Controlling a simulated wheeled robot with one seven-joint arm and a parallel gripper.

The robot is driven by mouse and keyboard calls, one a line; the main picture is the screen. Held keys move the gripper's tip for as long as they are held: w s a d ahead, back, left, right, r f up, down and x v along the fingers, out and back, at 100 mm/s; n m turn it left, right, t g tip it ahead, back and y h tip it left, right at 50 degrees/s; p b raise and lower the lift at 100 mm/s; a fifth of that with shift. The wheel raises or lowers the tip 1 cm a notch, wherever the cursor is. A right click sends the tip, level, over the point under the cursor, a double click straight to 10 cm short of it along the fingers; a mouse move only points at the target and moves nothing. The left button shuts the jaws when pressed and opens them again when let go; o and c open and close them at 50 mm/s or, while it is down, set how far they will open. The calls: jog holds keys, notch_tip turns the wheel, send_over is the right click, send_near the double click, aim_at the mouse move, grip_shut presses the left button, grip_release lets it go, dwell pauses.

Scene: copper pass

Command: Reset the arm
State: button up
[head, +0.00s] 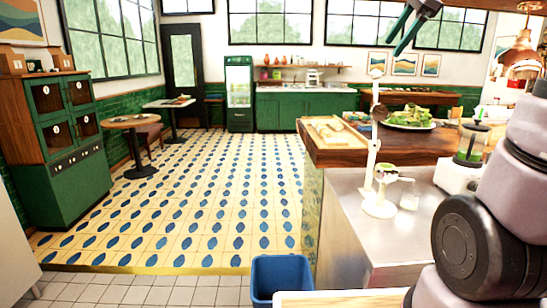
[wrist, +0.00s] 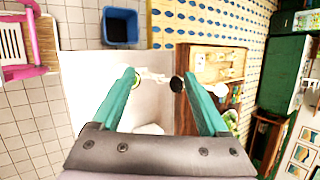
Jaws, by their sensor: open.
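My gripper (head: 394,42) is at the top right of the head view, high above the counter, its green fingers pointing down and left. In the wrist view my gripper (wrist: 159,77) has its two green fingers wide apart, with nothing held between them. The wrist camera looks down past the fingers at the steel counter and floor. Most of my arm is outside the head view; parts of it fill the lower right.
The tiled floor at left is open.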

jog(key=s+a+f+n+h, duration=0.1)
jog(key=s+a+f+n, duration=0.2)
jog(key=s+f+n, duration=0.3)
jog(key=s+a+f+n+t, duration=0.1)
jog(key=s+a+f+n, duration=0.3)
jog(key=s, duration=0.9)
notch_tip(320, 180, down, 3)
jog(key=n, duration=0.3)
jog(key=shift+s+n+h, duration=0.2)
jog(key=shift+n+h, duration=0.2)
